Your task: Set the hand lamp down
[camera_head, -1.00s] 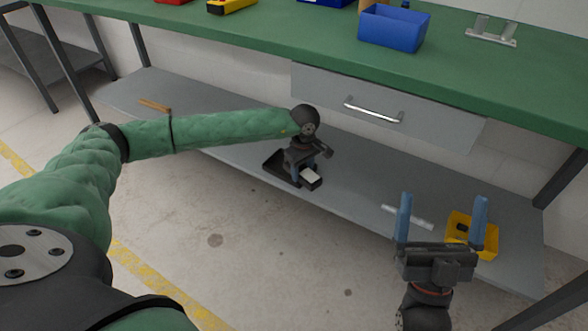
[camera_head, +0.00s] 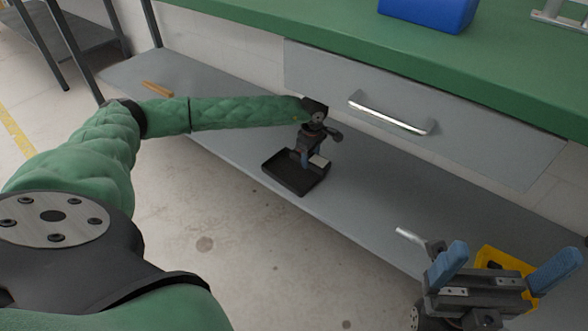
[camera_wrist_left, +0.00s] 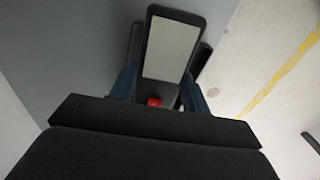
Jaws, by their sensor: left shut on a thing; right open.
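My left gripper (camera_head: 312,158) is low over a black tray (camera_head: 282,177) on the grey lower shelf, its fingers pointing down. It is shut on the hand lamp, a dark slim body with a pale panel (camera_head: 319,161). In the left wrist view the lamp (camera_wrist_left: 170,48) sits between the blue fingers, with a red part near its lower end. Whether the lamp touches the tray I cannot tell. My right gripper (camera_head: 505,265) is open and empty at the lower right.
A yellow bin (camera_head: 495,258) is partly hidden behind my right gripper. A light bar (camera_head: 410,236) and an orange-brown stick (camera_head: 158,88) lie on the shelf (camera_head: 240,130). The drawer (camera_head: 335,80) and green bench top (camera_head: 330,35) overhang it.

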